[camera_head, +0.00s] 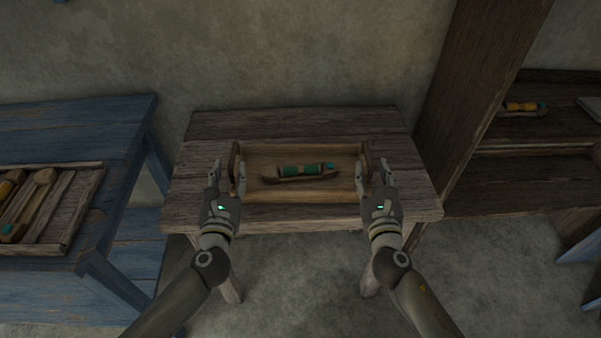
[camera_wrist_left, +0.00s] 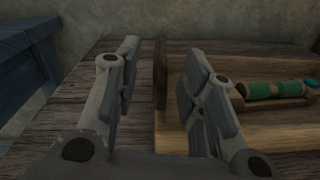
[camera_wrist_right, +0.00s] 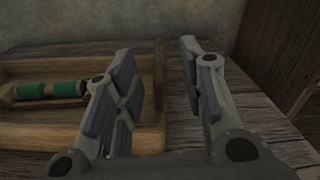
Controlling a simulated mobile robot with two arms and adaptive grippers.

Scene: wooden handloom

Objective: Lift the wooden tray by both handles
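The wooden tray (camera_head: 300,196) sits on a small wooden table, with a shuttle (camera_head: 300,171) wound with green thread lying inside it. My left gripper (camera_head: 227,170) is open at the tray's left end, its fingers on either side of the end wall (camera_wrist_left: 160,82), one outside and one over the inside. My right gripper (camera_head: 375,172) is open at the right end in the same way, around the end wall (camera_wrist_right: 159,80). Both grippers look apart from the walls. The handles themselves are hard to make out.
The small table (camera_head: 290,122) has bare wood around the tray. A blue table (camera_head: 70,125) at the left bears another tray (camera_head: 70,225) with wooden tools. A dark upright post (camera_head: 470,90) and a shelf (camera_head: 530,180) stand close at the right. A wall is behind.

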